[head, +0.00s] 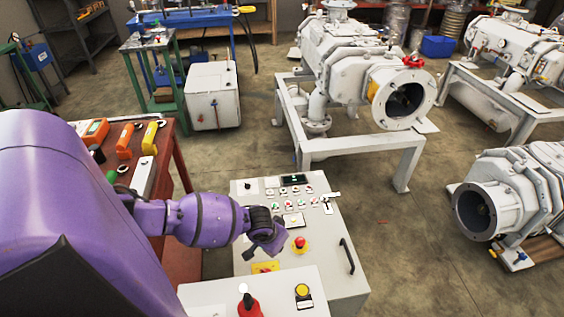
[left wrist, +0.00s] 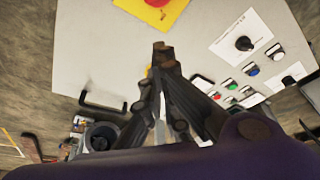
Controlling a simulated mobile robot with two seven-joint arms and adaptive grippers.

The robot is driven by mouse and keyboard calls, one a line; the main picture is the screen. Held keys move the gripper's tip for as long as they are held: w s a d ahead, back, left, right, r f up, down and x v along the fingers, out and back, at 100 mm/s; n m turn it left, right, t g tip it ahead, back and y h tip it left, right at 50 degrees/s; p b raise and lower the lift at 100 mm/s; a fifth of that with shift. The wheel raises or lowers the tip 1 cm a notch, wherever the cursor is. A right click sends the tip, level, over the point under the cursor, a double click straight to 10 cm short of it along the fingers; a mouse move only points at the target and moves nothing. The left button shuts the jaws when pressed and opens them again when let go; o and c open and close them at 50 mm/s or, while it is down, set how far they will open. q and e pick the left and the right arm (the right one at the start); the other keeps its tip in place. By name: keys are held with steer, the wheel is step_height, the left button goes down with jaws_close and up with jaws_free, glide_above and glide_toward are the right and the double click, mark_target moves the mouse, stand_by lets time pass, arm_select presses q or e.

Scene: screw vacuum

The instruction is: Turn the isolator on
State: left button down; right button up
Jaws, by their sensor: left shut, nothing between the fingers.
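A yellow plate with a red part (head: 265,267) lies on the grey control cabinet (head: 325,280); it looks like the isolator, but it is too small to be sure. A red mushroom button on a yellow base (head: 300,243) stands to its right. My left gripper (head: 270,246) is shut and empty, pointing down over the cabinet top close to both. In the left wrist view the fingertips (left wrist: 163,52) are together, below a yellow plate with a red part (left wrist: 157,5), cut off by the top edge. I cannot tell which of the two it is. My right gripper is out of view.
Coloured buttons (head: 288,200) fill the cabinet's far half. A black handle (head: 346,256) is at its right edge.

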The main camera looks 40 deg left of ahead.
arm_select(q)
steer(key=b+x, duration=0.2)
steer(key=x, duration=0.6)
steer(key=shift+f, duration=0.35)
steer(key=shift+s+d+f+p, duration=0.15)
steer(key=shift+s+p, duration=0.2)
steer(key=shift+s, duration=1.4)
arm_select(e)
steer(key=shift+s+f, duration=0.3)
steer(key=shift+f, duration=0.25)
arm_select(q)
steer(key=shift+s+f, duration=0.1)
steer(key=shift+s, duration=0.05)
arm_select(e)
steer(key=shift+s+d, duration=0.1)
